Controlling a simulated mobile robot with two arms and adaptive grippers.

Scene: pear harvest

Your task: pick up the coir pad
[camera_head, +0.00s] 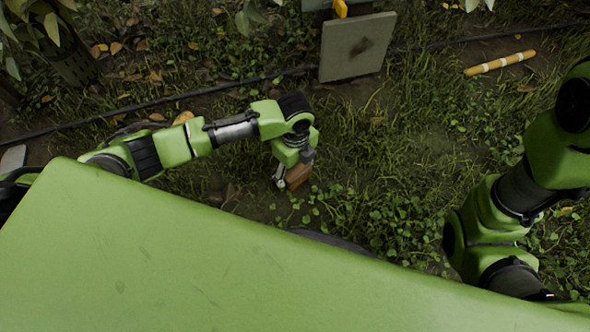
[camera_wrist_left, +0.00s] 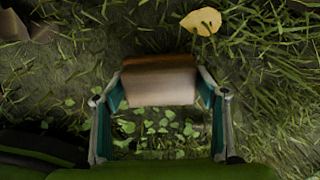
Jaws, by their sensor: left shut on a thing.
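The coir pad (camera_head: 299,175) is a small brown block at the end of my left arm in the head view. My left gripper (camera_head: 287,179) is shut on it. In the left wrist view, the brown pad (camera_wrist_left: 158,80) sits between the two fingertips of the left gripper (camera_wrist_left: 160,92), one finger against each end. Grass and soil show beneath and around it; its height above the ground is hard to tell. My right arm shows at the right of the head view, but its gripper is not in the picture.
A grey square board (camera_head: 352,50) stands at the top middle. A yellow banded stick (camera_head: 499,62) lies in the grass at the upper right. A thin black hose (camera_head: 190,93) crosses the ground. A yellow leaf (camera_wrist_left: 201,21) lies beyond the pad. Grass right of the gripper is open.

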